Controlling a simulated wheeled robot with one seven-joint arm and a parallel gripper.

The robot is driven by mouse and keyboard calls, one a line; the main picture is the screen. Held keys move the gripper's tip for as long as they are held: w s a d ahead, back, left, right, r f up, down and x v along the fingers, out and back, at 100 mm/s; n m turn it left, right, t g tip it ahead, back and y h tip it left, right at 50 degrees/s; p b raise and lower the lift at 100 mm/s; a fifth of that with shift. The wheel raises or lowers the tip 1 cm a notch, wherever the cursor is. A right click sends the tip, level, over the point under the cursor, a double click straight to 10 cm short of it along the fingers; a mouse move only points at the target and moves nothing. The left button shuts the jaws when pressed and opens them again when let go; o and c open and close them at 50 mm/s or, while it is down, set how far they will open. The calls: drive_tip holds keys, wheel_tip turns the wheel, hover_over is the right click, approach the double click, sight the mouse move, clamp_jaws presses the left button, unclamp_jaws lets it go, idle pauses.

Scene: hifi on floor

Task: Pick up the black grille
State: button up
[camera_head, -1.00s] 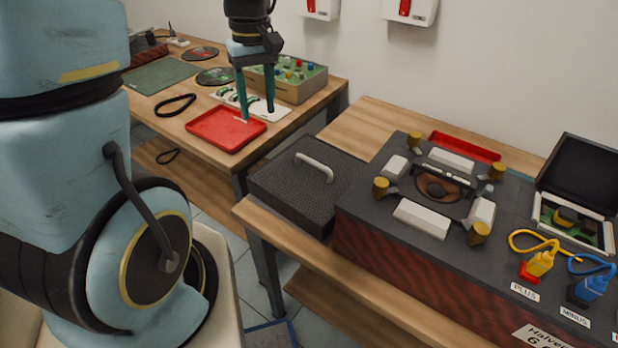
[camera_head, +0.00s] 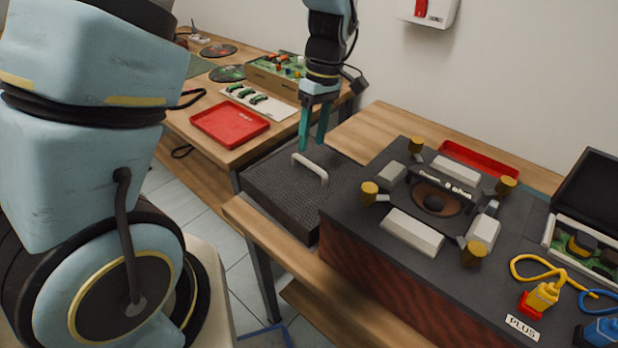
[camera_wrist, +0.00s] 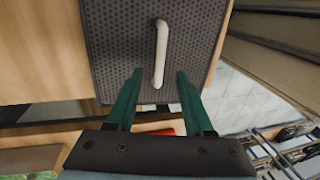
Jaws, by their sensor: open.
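The black grille (camera_head: 268,190) is a dark perforated panel with a pale handle (camera_head: 310,169) on top. It lies on the wooden table, left of the speaker box. My gripper (camera_head: 312,143) hangs open just above the grille's far side, behind the handle. In the wrist view the grille (camera_wrist: 112,48) shows with its handle (camera_wrist: 160,52) running lengthwise. My green fingers (camera_wrist: 156,76) are apart, pointing toward the handle's near end, one on each side of its line. No contact with the handle can be made out.
The speaker box (camera_head: 365,240) with clamps and knobs stands right of the grille. A red tray (camera_head: 230,124) is on the back left table, and another red tray (camera_head: 480,158) lies behind the box. Bare wood (camera_head: 375,128) shows behind the grille.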

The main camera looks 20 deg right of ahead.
drive_tip(key=p, duration=0.1)
hover_over(309, 176)
drive_tip(key=f, duration=0.4)
drive_tip(key=shift+w+d+f, duration=0.35)
drive_tip(key=shift+f, duration=0.05)
clamp_jaws()
idle(0.8)
